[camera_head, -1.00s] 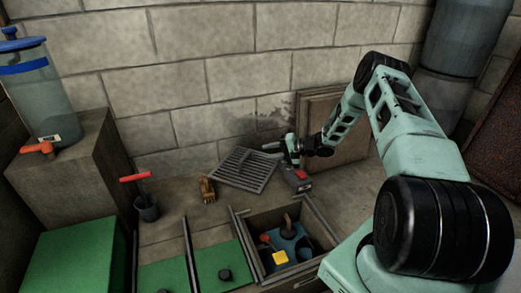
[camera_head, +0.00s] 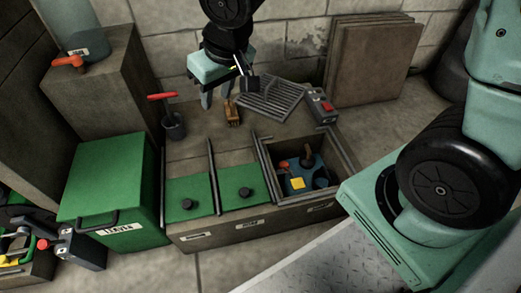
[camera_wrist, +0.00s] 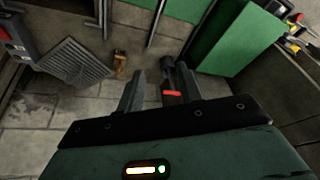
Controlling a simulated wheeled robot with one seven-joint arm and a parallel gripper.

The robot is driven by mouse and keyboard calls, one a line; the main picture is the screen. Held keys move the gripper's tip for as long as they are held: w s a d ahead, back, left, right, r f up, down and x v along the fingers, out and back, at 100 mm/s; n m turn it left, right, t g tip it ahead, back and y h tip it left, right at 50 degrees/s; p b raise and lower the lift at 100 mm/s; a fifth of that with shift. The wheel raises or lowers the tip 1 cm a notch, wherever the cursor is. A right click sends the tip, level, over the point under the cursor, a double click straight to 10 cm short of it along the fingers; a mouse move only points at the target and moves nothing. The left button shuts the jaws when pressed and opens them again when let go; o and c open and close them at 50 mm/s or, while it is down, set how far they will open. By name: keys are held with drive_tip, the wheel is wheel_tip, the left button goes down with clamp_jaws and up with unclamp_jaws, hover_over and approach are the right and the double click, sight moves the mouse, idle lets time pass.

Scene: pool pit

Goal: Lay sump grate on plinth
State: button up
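The sump grate (camera_head: 270,98) is a grey slotted plate at the back, near the wall. It also shows at the left of the wrist view (camera_wrist: 75,62). My gripper (camera_head: 217,98) hangs left of the grate in the head view, apart from it, pointing down. In the wrist view its two fingers (camera_wrist: 160,88) are spread with nothing held between them. A dark pot with a red handle (camera_wrist: 172,90) shows beyond the fingers. A stone block (camera_head: 95,85) at the left, carrying a clear cylinder, may be the plinth; I cannot tell for certain.
A wooden brush (camera_head: 232,113) lies beside the grate, and a grey and red box (camera_head: 320,105) stands at its right. In front are green-lidded bins (camera_head: 187,199) and an open compartment holding tools (camera_head: 322,191). A green box (camera_head: 105,190) stands at the left.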

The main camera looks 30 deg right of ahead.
drive_tip(key=s+r+n+g, duration=0.1)
drive_tip(key=s+n, duration=0.1)
drive_tip(key=s, duration=0.7)
drive_tip(key=s+n+g+h, duration=0.1)
drive_tip(key=s+n+g, duration=0.1)
drive_tip(key=s, duration=0.8)
drive_tip(key=shift+a+r+n, duration=0.3)
drive_tip(key=shift+a+r, duration=0.1)
drive_tip(key=shift+a, duration=0.05)
wheel_tip(320, 180, up, 47)
drive_tip(key=p, duration=4.6)
drive_tip(key=shift+p, duration=0.4)
